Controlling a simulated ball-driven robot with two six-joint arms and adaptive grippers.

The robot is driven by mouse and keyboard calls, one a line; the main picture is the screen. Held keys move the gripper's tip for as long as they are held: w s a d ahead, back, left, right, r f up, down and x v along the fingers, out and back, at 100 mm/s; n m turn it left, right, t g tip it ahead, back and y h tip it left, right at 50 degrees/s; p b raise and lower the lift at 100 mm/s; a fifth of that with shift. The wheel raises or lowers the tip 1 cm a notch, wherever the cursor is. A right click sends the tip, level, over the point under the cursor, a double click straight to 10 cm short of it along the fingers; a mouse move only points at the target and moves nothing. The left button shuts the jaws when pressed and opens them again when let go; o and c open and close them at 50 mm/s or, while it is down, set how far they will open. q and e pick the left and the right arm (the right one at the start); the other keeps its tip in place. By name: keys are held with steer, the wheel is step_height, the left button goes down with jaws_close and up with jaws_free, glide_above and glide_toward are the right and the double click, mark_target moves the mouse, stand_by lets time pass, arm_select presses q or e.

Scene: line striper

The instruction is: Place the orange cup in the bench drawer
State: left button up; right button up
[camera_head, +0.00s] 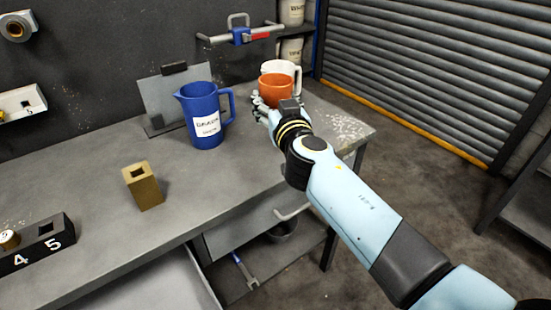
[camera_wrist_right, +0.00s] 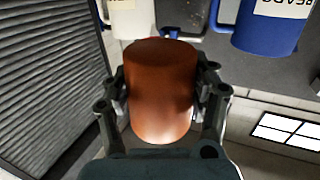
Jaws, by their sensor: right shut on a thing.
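The orange cup (camera_head: 274,91) is at the far right part of the grey bench top. My right gripper (camera_head: 266,108) is around it, and in the right wrist view the cup (camera_wrist_right: 160,90) sits between the two fingers of the gripper (camera_wrist_right: 162,98), which are shut on its sides. I cannot tell whether the cup touches the bench. My left gripper does not show.
A numbered black block (camera_head: 38,247) is at the left. A ribbed shutter (camera_head: 430,70) closes the right side.

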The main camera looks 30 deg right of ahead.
steer(key=b, duration=0.4)
glide_above(276, 155)
step_height(276, 155, down, 8)
steer(key=shift+a+r, duration=0.1)
arm_select(q)
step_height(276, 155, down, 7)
steer(key=b, duration=0.2)
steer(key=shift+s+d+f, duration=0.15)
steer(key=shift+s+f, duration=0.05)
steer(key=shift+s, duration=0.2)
arm_select(e)
steer(key=shift+f, duration=1.6)
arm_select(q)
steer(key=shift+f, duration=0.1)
arm_select(e)
steer(key=shift+f, duration=0.2)
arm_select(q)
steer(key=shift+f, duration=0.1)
arm_select(e)
steer(key=o, duration=1.5)
steer(key=shift+c, duration=0.2)
